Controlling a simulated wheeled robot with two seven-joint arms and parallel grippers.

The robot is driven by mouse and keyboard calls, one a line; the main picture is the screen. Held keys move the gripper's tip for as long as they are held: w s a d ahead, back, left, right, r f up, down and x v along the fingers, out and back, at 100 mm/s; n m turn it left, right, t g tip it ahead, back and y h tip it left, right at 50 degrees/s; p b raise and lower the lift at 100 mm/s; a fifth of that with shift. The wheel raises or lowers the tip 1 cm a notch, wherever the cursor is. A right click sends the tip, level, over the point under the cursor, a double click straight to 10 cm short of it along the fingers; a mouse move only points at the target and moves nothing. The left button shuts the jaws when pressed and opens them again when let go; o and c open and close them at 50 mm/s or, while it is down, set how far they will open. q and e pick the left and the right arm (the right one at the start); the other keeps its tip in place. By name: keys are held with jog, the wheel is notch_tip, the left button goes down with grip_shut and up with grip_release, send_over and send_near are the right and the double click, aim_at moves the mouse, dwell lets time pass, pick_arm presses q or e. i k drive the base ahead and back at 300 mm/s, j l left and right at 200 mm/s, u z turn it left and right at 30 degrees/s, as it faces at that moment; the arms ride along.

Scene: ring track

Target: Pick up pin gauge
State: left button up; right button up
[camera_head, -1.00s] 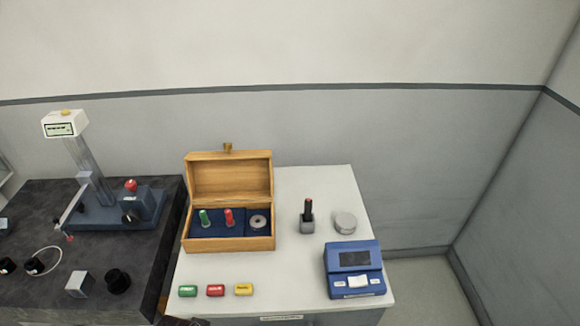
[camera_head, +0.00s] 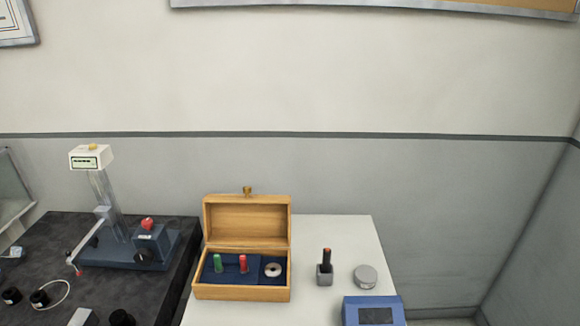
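An open wooden box (camera_head: 241,293) with a dark blue lining stands on the white table. In it a green-handled piece (camera_head: 218,263) and a red-handled piece (camera_head: 243,264) stand upright at left and middle, and a metal ring (camera_head: 273,270) lies at right. The pin gauge is probably one of the upright pieces, but I cannot tell which. Neither of my grippers is in view.
A round grey disc (camera_head: 365,277) and a blue device (camera_head: 374,313) are on the white table (camera_head: 355,235) at right. A dark bench (camera_head: 40,240) at left holds a measuring stand (camera_head: 112,225), a white cable loop and small black parts. The wall (camera_head: 400,190) is behind.

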aim_at(244, 269)
jog(key=u, duration=1.85)
jog(key=i+j+z, duration=0.2)
jog(key=z, duration=0.2)
jog(key=i+j+z, duration=0.15)
jog(key=j+z, duration=0.3)
jog(key=i+j+z, duration=0.1)
jog(key=j+z, duration=0.15)
jog(key=z, duration=0.15)
